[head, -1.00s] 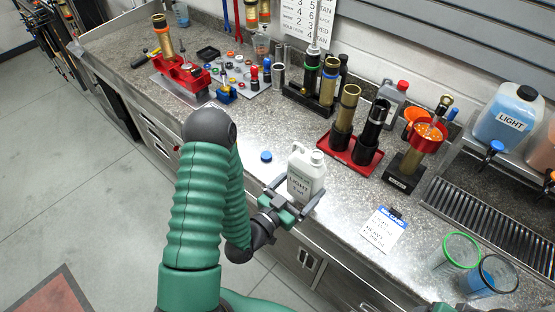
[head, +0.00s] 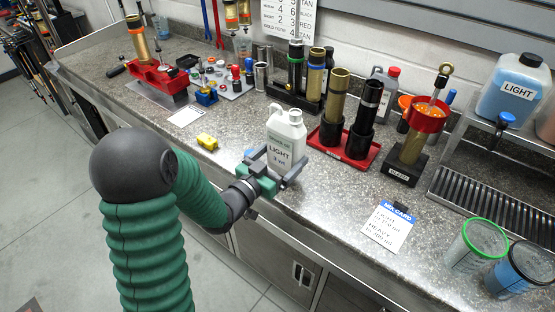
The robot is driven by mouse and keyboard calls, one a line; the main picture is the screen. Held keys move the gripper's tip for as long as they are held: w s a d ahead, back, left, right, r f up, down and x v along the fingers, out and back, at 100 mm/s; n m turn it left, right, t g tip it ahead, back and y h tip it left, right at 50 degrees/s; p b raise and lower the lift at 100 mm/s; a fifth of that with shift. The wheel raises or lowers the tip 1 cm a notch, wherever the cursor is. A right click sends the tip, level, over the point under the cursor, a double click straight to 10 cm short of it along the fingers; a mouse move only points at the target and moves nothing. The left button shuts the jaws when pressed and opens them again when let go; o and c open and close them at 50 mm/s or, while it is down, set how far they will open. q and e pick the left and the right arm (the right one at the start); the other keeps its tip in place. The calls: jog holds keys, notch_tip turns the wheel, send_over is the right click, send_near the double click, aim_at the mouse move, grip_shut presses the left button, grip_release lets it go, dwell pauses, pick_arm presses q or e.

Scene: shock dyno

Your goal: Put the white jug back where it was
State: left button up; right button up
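The white jug (head: 286,143), labelled LIGHT, is upright near the front edge of the counter in the head view. My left gripper (head: 276,172) is shut on its lower part, one finger on each side. The gripper hides the jug's base, so I cannot tell whether it touches the counter. A small blue cap (head: 249,153) shows partly behind the gripper. My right gripper is not in view.
A red tray (head: 328,150) with two upright cylinders stands just right of the jug. A yellow block (head: 207,141) and a white card (head: 186,116) lie to the left. A mix card (head: 388,226) and two cups (head: 474,243) are at the right. Counter between is clear.

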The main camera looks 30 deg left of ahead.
pick_arm(q)
jog(key=w+a, duration=0.4)
jog(key=shift+w+a+f, duration=0.1)
jog(key=shift+w+a, duration=0.1)
jog(key=shift+w, duration=0.15)
jog(key=f, duration=0.3)
jog(key=shift+w+a+f, duration=0.15)
jog(key=shift+a+f, duration=0.05)
jog(key=shift+a, duration=0.2)
jog(key=shift+d+f, duration=0.1)
jog(key=shift+f, duration=0.1)
jog(key=shift+d+r, duration=0.1)
jog(key=shift+d, duration=0.05)
jog(key=o, duration=1.8)
jog(key=shift+s, duration=0.25)
jog(key=s, duration=0.7)
jog(key=s+a, duration=0.1)
jog(key=s, duration=0.3)
jog(key=shift+s+b, duration=0.3)
